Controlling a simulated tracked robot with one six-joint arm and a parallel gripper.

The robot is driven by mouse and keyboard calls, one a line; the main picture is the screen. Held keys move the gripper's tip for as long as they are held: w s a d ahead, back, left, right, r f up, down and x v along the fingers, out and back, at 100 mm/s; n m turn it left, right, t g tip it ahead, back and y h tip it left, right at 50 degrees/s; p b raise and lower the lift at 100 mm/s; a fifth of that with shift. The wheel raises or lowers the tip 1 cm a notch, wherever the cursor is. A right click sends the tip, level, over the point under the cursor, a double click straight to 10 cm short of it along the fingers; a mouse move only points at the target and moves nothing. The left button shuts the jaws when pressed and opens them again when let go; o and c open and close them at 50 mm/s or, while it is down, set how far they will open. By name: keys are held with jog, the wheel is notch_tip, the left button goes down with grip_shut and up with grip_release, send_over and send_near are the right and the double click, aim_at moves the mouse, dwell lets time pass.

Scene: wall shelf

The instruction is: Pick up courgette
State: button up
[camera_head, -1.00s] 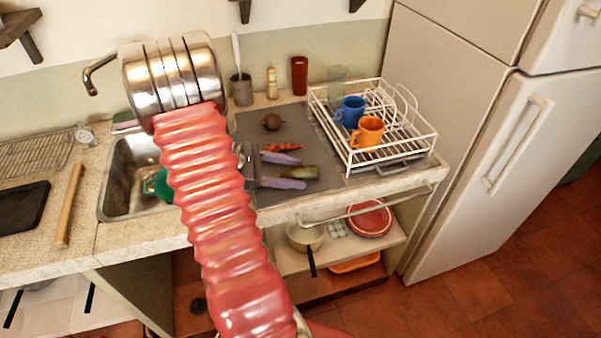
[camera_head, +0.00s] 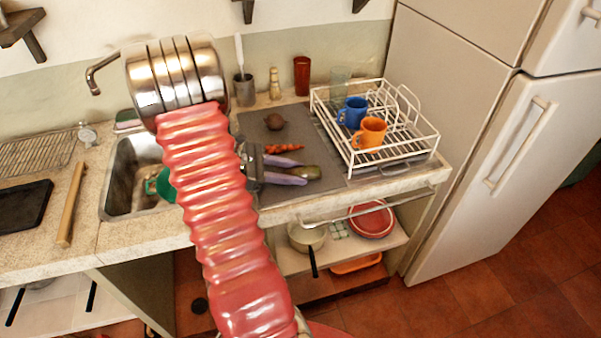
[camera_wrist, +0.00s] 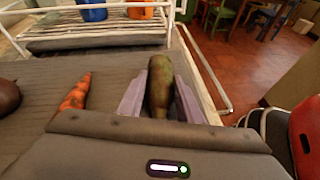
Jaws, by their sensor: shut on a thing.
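The courgette is a dark green, elongated vegetable (camera_head: 311,172) at the front of the grey mat on the counter. In the wrist view the courgette (camera_wrist: 158,85) lies lengthwise between the two pale purple fingers. My gripper (camera_head: 292,171) is shut on it, with one finger on each side.
A carrot (camera_head: 284,148) and a round dark vegetable (camera_head: 274,122) lie on the grey mat (camera_head: 308,130). A white dish rack (camera_head: 432,148) with a blue mug (camera_head: 351,112) and an orange mug (camera_head: 369,133) stands to the right. The sink (camera_head: 125,175) is at left.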

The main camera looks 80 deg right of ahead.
aim_at(294, 170)
jog(key=shift+r, duration=0.2)
notch_tip(294, 170, up, 10)
jog(key=shift+f, duration=0.15)
dwell(0.4)
dwell(0.4)
